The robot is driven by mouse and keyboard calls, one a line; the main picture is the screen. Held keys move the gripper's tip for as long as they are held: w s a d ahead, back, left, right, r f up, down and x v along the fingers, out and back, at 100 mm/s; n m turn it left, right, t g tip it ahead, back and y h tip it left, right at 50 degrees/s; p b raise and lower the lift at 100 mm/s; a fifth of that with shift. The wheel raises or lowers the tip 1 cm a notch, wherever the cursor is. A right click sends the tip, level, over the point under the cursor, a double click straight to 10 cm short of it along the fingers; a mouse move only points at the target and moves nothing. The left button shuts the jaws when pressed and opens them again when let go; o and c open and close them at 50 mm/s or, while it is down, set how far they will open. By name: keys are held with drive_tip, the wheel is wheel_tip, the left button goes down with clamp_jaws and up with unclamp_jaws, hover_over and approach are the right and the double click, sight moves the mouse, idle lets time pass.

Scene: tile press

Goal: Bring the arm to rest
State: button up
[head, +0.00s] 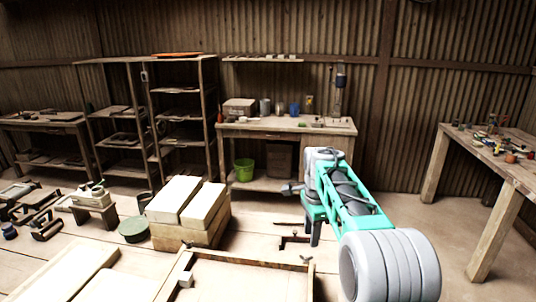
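My arm reaches in from the lower right in the head view, with a large grey ribbed joint nearest the camera and a teal open-frame link running up and away from it. The link ends in a grey wrist part, with a small grey piece jutting out to the left. Below this, dark narrow parts of my gripper (314,235) point down over the floor. The link partly hides them, and the finger gap cannot be made out. No object shows at the gripper's tip.
Pale blocks (204,208) are stacked left of my arm. A wooden frame (240,259) lies in front. A workbench (290,127) with a green bucket (244,170) below stands behind. A cluttered table (487,147) is at right. Floor between arm and right table looks clear.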

drive_tip(key=s+r+n+t, duration=0.1)
drive_tip(key=s+r+n, duration=0.35)
drive_tip(key=s, duration=0.45)
drive_tip(key=s+f+n+t, duration=0.1)
drive_tip(key=s+f+n, duration=0.2)
drive_tip(key=s+n, duration=0.3)
drive_tip(key=s+f+n, duration=0.3)
drive_tip(key=s+n, duration=0.3)
drive_tip(key=s, duration=0.8)
drive_tip(key=shift+s+f+t, duration=0.15)
drive_tip(key=shift+f+t, duration=0.05)
drive_tip(key=shift+t, duration=0.2)
drive_tip(key=shift+a, duration=0.1)
